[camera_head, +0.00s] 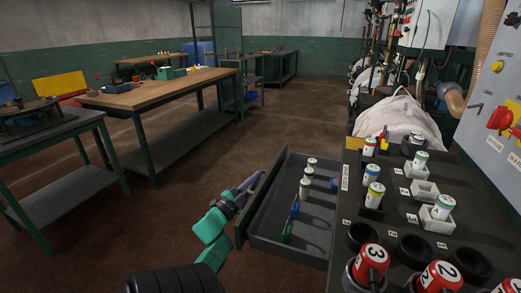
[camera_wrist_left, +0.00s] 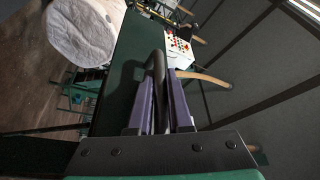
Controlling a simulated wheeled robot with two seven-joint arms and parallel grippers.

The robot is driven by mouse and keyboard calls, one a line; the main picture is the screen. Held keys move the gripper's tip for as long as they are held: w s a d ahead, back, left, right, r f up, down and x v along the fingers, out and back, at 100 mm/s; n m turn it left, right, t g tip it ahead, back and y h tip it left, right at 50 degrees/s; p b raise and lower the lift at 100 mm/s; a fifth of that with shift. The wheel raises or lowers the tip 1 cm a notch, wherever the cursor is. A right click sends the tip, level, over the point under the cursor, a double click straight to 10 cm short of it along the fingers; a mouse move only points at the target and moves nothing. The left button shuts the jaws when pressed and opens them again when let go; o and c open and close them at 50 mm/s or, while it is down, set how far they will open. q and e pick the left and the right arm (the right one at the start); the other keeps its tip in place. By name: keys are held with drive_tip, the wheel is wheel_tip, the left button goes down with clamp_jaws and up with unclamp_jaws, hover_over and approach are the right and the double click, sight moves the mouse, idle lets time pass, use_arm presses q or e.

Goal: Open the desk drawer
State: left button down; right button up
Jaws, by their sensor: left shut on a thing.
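The grey desk drawer (camera_head: 298,227) stands pulled out from the dark desk (camera_head: 462,222), open toward the left in the head view. Its inside shows, with small white bottles (camera_head: 309,172) and a blue-and-green item (camera_head: 291,221) in it. My left gripper (camera_head: 250,184) is at the outer side of the drawer's front panel. In the left wrist view its purple fingers (camera_wrist_left: 160,95) are shut on the black drawer handle (camera_wrist_left: 156,60). The handle is mostly hidden in the head view. My right gripper is not in view.
Labelled bottles in holders (camera_head: 372,195) and red containers (camera_head: 371,265) stand on the desk top. A control panel (camera_head: 495,95) rises at the right. A wooden workbench (camera_head: 160,90) stands at the back left. The brown floor between is clear.

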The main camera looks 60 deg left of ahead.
use_arm(q)
drive_tip(key=shift+r, duration=0.1)
drive_tip(key=c, duration=0.8)
unclamp_jaws()
drive_tip(key=shift+w, duration=0.15)
drive_tip(key=shift+c, duration=0.2)
drive_tip(key=v, duration=1.4)
drive_tip(key=shift+s+b, duration=0.3)
drive_tip(key=shift+f, duration=0.25)
